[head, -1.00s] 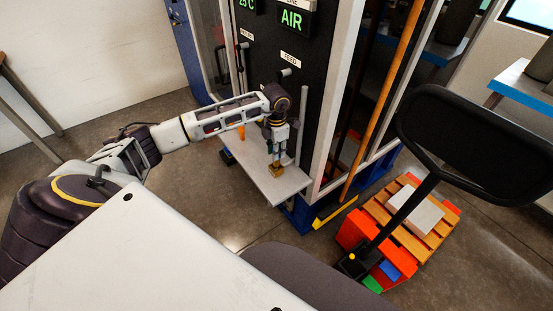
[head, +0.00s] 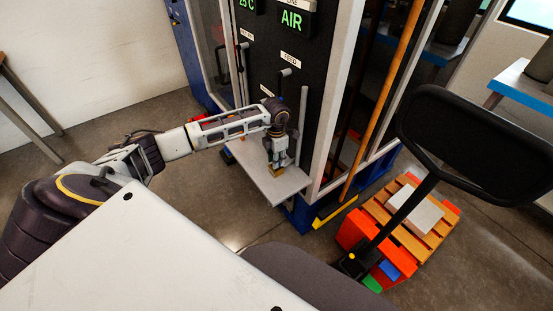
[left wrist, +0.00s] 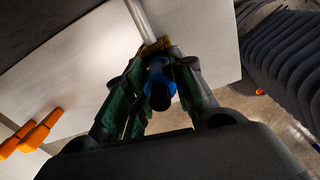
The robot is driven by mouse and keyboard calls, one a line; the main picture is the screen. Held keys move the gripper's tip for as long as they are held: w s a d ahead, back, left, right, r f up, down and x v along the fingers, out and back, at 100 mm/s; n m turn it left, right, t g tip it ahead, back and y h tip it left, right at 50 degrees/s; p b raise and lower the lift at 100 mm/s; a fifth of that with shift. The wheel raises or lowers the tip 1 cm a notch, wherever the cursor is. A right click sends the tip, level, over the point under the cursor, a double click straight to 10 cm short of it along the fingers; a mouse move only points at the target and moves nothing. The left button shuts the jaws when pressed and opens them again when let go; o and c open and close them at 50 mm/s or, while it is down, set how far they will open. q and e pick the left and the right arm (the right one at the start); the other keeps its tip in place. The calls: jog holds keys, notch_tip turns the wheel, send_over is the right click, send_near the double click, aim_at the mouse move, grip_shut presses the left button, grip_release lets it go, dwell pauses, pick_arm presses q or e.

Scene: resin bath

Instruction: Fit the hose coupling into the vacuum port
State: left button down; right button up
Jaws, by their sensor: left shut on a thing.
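My left gripper (head: 277,164) is over the pale shelf at the front of the dark cabinet. In the left wrist view its dark green fingers (left wrist: 161,88) are shut on the hose coupling (left wrist: 158,70), a blue ring with a black end. A brass-coloured piece (left wrist: 154,47) shows just past the fingertips, and at their tips in the head view (head: 276,172). I cannot tell whether it belongs to the coupling or to the vacuum port. The port cannot be made out clearly; the gripper and arm cover that area. My right gripper is not in view.
The pale shelf (head: 258,182) has free room around the gripper. A grey upright post (head: 303,115) stands beside it. Orange pieces (left wrist: 30,136) lie to the left in the wrist view. A wooden pallet (head: 425,235) sits on the floor at right.

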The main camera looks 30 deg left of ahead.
pick_arm(q)
jog(key=shift+f, duration=0.15)
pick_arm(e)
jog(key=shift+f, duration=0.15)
pick_arm(q)
jog(key=c, duration=1.2)
grip_release()
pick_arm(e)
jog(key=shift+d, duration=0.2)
pick_arm(q)
jog(key=shift+r, duration=0.25)
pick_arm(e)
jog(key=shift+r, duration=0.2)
pick_arm(q)
notch_tip(320, 180, up, 11)
jog(key=shift+f+b, duration=0.1)
jog(key=shift+b, duration=0.2)
jog(key=shift+r, duration=0.55)
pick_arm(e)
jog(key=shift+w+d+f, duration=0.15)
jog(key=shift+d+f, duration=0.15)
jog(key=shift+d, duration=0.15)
